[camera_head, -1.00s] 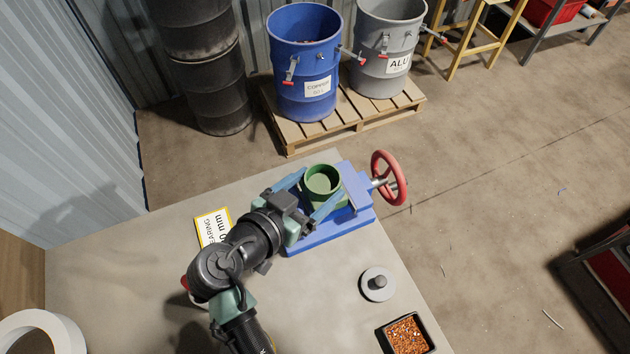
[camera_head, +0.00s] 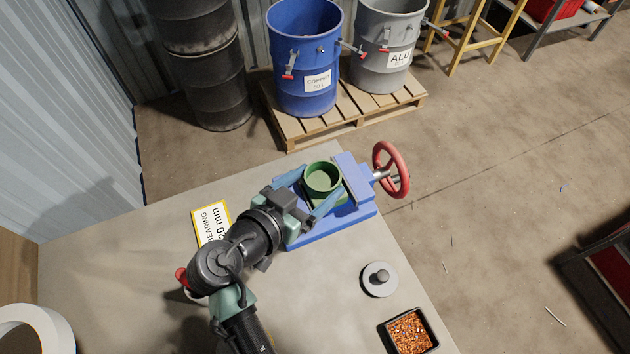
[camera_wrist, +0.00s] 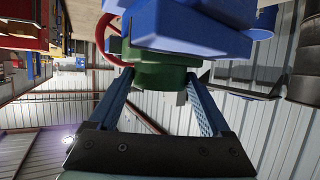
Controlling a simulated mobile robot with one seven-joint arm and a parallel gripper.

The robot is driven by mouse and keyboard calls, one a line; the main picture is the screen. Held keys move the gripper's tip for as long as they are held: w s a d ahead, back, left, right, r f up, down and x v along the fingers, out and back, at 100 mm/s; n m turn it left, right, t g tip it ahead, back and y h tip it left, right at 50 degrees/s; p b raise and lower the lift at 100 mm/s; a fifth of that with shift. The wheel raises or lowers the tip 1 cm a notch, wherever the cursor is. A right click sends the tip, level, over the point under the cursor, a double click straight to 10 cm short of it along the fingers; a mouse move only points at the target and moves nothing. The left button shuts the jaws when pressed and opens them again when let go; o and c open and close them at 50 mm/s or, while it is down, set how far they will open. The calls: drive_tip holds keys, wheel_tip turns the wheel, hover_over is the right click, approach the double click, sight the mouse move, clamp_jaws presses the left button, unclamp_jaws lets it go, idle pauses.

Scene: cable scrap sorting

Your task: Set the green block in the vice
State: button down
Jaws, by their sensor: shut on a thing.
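The green block (camera_head: 323,180) is a round, hollow-topped piece with a wider green base. It sits upright at the blue vice (camera_head: 345,222), between the vice's jaws as seen from above; whether it rests on the vice bed cannot be told. The vice has a red handwheel (camera_head: 391,170) on its right. My gripper (camera_head: 308,190) is shut on the green block, with one blue finger on each side. In the wrist view the green block (camera_wrist: 160,77) is between the fingertips, against the blue vice (camera_wrist: 190,28), which hides part of it.
The vice stands near the bench's (camera_head: 110,260) far right edge. A sign (camera_head: 212,224), a grey disc with a knob (camera_head: 379,279) and a black tray of copper bits (camera_head: 409,331) lie on the bench. Blue (camera_head: 306,60) and grey (camera_head: 382,45) drums stand on a pallet beyond.

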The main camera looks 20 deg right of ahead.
drive_tip(key=shift+r, duration=0.1)
idle(0.3)
drive_tip(key=shift+c, duration=0.4)
unclamp_jaws()
drive_tip(key=shift+o, duration=0.4)
drive_tip(key=b+v, duration=0.2)
drive_tip(key=v, duration=1.1)
drive_tip(key=w+a+r+n+t+y, duration=0.1)
drive_tip(key=w+r+n+t+y, duration=0.2)
drive_tip(key=w+r+t, duration=0.55)
drive_tip(key=w+a+r+n+t+y, duration=0.25)
drive_tip(key=w+r, duration=0.25)
drive_tip(key=r, duration=0.9)
drive_tip(key=s+r+n+t+y, duration=0.3)
drive_tip(key=s+r+t, duration=0.1)
drive_tip(key=r, duration=0.9)
drive_tip(key=s+d+r+n+t+y+p, duration=0.1)
drive_tip(key=s+r+n+t+y, duration=0.2)
drive_tip(key=r, duration=1)
drive_tip(key=s+t, duration=0.2)
drive_tip(key=s, duration=0.2)
drive_tip(key=shift+d, duration=0.2)
drive_tip(key=shift+s, duration=0.1)
drive_tip(key=shift+c, duration=0.2)
